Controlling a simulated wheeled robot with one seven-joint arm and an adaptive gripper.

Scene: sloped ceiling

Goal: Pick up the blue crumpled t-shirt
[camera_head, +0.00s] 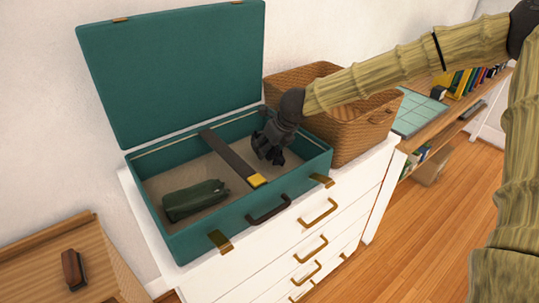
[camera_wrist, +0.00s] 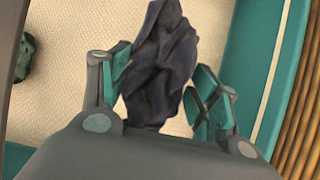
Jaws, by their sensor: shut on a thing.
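The crumpled t-shirt (camera_wrist: 160,65) is a dark blue bundle, upright between the fingers in the wrist view. My gripper (camera_wrist: 162,85) is shut on it, with a finger on each side of the cloth. In the head view my gripper (camera_head: 268,150) is over the right part of the open teal suitcase (camera_head: 215,228). The shirt is hard to tell from the dark gripper there. I cannot tell whether the cloth still touches the suitcase floor.
A dark green item (camera_head: 195,201) lies in the suitcase's left part, beyond a dark strap (camera_head: 228,155). The raised lid (camera_head: 180,70) stands behind. A wicker basket (camera_head: 355,135) is close on the right. The suitcase rests on a white dresser (camera_head: 330,235).

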